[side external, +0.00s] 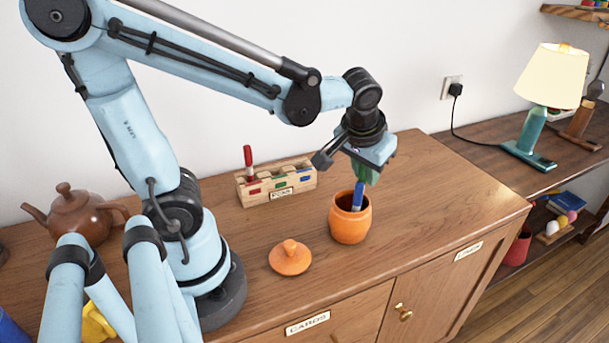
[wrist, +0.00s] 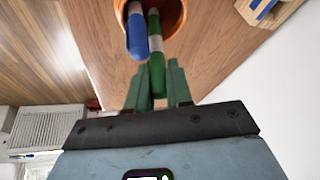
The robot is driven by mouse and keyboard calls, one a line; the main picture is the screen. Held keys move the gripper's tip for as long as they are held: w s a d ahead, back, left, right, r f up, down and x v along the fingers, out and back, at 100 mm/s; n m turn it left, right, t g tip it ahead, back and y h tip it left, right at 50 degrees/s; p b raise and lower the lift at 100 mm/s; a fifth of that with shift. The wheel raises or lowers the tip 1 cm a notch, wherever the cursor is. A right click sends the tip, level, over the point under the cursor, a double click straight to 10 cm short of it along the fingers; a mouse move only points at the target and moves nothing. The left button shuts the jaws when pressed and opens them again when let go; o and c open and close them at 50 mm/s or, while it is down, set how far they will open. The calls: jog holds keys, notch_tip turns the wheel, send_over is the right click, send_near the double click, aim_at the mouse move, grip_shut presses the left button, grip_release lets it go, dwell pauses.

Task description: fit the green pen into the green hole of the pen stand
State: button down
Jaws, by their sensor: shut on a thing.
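My gripper (side external: 362,170) is above the orange pot (side external: 350,222), pointing down. In the wrist view its two fingers (wrist: 157,88) are shut on the green pen (wrist: 156,62), whose far end reaches toward the pot's mouth. In the side view the green pen is mostly hidden by my fingers. A blue pen (side external: 358,194) leans in the pot; it also shows in the wrist view (wrist: 137,38) beside the green pen. The wooden pen stand (side external: 276,183) stands left of the pot, with red, green and blue marks on its front. A red pen (side external: 249,156) stands upright at its red end.
An orange lid (side external: 290,257) lies on the cabinet top in front of the stand. A brown teapot (side external: 75,216) is at the left. The cabinet top (side external: 450,180) right of the pot is clear. A lamp (side external: 553,75) stands on the shelf at the far right.

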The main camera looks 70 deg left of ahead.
notch_tip(320, 180, up, 14)
jog(key=s+a+f+n+g+y, duration=0.1)
jog(key=s+a+f+n, duration=0.45)
jog(key=a, duration=0.45)
jog(key=s+a+f+n+g+y, duration=0.1)
jog(key=s+a+f+n, duration=0.4)
jog(key=a, duration=0.5)
jog(key=shift+m, duration=0.55)
jog(key=shift+s+d+f, duration=0.1)
jog(key=shift+s+f, duration=0.05)
jog(key=shift+f, duration=0.8)
jog(key=shift+s+d+f, duration=0.1)
jog(key=shift+s+f, duration=0.05)
jog(key=shift+f, duration=0.85)
jog(key=shift+s+d+f, duration=0.1)
jog(key=shift+s+f, duration=0.05)
jog(key=shift+f, duration=0.8)
jog(key=shift+f+h, duration=0.1)
jog(key=shift+h, duration=0.2)
jog(key=c, duration=1.5)
grip_release()
jog(key=o, duration=0.5)
